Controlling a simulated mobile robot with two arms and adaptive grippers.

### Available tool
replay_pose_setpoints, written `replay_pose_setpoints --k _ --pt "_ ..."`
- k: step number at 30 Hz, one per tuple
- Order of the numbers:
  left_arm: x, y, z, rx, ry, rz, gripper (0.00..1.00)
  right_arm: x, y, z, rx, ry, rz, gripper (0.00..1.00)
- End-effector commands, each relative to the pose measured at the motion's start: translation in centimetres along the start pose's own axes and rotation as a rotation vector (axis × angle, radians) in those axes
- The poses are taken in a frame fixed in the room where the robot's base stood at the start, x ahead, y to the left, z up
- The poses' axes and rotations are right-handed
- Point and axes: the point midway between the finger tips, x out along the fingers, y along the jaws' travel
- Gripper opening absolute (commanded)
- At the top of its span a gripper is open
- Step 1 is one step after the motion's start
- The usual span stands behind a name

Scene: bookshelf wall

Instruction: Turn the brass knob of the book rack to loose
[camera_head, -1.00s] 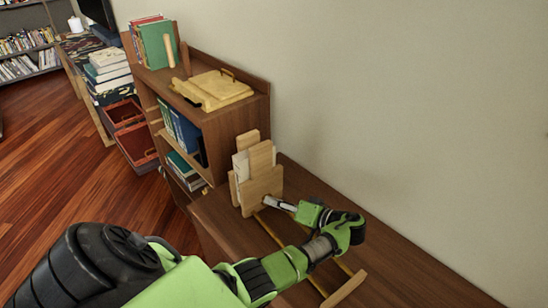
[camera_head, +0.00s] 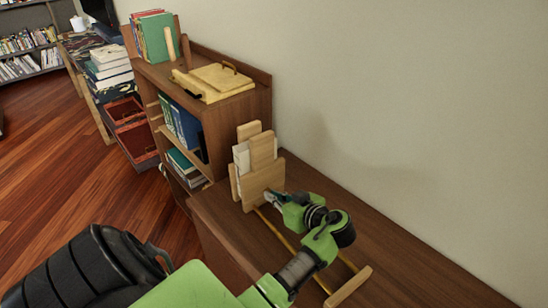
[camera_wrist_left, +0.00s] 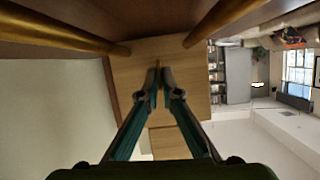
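The wooden book rack (camera_head: 262,182) stands on the brown desk, with pale books between its upright boards. Two brass rails (camera_head: 284,234) run from it to a wooden end bar (camera_head: 349,287). In the left wrist view, the rack's end board (camera_wrist_left: 192,70) lies straight ahead, with the rails coming from the top. My left gripper (camera_wrist_left: 159,80) has its fingertips close together at the board, around a small brass-coloured piece, which looks like the knob (camera_wrist_left: 154,92). The fingers hide most of it. In the head view, my left gripper (camera_head: 269,197) reaches the rack's near face. My right gripper is not in view.
A wooden shelf unit (camera_head: 225,135) with books and a yellow wooden box (camera_head: 215,80) on top stands behind the rack. A bare wall (camera_head: 420,110) borders the desk (camera_head: 395,255) at the right. The desk is clear beside the rails.

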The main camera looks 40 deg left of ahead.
Motion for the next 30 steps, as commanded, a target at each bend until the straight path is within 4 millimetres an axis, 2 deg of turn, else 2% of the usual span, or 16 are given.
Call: replay_pose_setpoints --k 6,22,24,30 --pt "0.04 -0.10 0.06 -0.063 0.002 0.025 0.00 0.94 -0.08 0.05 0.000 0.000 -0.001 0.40" --pt "-0.01 -0.11 -0.07 -0.084 0.001 0.034 0.00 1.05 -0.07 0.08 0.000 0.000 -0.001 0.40" --pt "-0.01 -0.11 -0.06 -0.084 0.001 0.034 0.20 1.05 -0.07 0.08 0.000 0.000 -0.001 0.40" --pt "0.00 -0.10 -0.04 -0.083 0.000 0.034 0.22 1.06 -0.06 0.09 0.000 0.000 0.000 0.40"
